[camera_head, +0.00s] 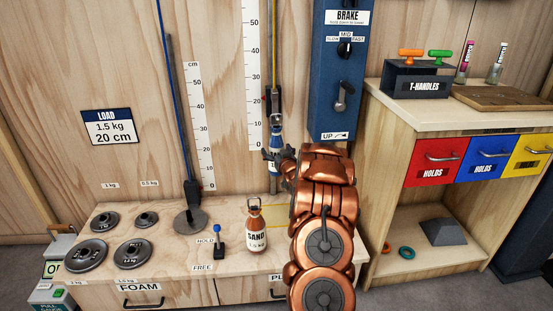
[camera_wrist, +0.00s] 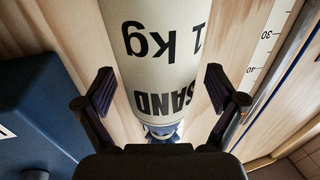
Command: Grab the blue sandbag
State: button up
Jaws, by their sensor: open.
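The blue sandbag (camera_head: 275,141) with a pale label hangs upright on a yellow line in front of the wooden wall, partly hidden by my gripper. In the wrist view its large pale label (camera_wrist: 157,45), reading SAND 1 kg upside down, fills the space between my fingers, with a bit of blue at its lower end. My gripper (camera_head: 277,158) is open at the bag, one finger on each side. In the wrist view my open gripper (camera_wrist: 158,92) shows gaps beside the bag; I cannot tell whether either finger touches.
An orange sandbag (camera_head: 254,230) and a blue-knobbed lever (camera_head: 219,240) stand on the bench below. Several weight discs (camera_head: 86,254) lie at left. The blue brake panel (camera_head: 338,75) is close on the right, with a cabinet (camera_head: 400,150) beyond it.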

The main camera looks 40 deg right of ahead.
jog(key=shift+c, duration=0.2)
grip_shut()
dwell(0.6)
